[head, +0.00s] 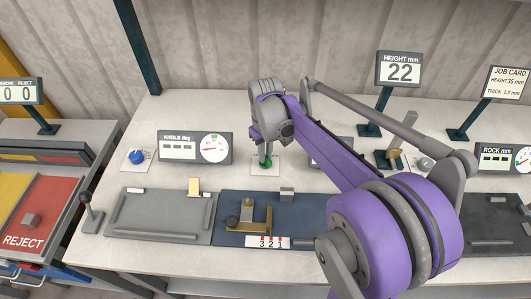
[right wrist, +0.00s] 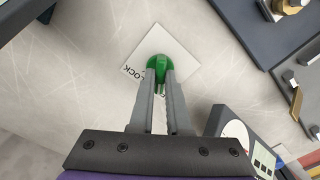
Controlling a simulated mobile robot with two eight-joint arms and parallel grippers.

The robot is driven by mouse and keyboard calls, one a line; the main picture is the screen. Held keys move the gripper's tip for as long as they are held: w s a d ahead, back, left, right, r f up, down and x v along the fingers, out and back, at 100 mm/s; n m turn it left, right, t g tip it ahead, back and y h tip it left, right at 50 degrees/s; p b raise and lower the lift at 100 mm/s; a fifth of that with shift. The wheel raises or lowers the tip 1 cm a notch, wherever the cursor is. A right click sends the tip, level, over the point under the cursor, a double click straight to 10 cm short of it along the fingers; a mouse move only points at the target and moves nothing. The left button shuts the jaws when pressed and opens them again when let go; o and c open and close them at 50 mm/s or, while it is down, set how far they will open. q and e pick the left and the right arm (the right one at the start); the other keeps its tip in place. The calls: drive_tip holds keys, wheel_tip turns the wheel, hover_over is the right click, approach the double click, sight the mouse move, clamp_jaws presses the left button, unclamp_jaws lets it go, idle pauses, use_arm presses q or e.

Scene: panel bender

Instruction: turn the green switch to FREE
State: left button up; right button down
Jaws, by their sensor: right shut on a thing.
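The green switch (right wrist: 157,66) sits on a small white label plate (right wrist: 178,45) in the right wrist view. The word LOCK shows on the plate beside it; other lettering is mostly hidden by the fingers. My right gripper (right wrist: 159,80) is shut on the green switch, with one finger on each side of it. In the head view my right gripper (head: 264,152) points down at the green switch (head: 265,161), which is partly covered by the fingers. My left gripper is not in view.
An angle display (head: 195,147) and a blue knob (head: 136,157) stand left of the switch. A dark blue plate (head: 240,205) with brass parts lies in front. A height display (head: 399,70) reading 22 stands behind at the right. A red REJECT tray (head: 38,212) is at the far left.

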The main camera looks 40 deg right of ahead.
drive_tip(key=c, duration=0.9)
unclamp_jaws()
wheel_tip(320, 180, up, 11)
drive_tip(key=shift+f+p, duration=0.1)
drive_tip(key=shift+p, duration=0.25)
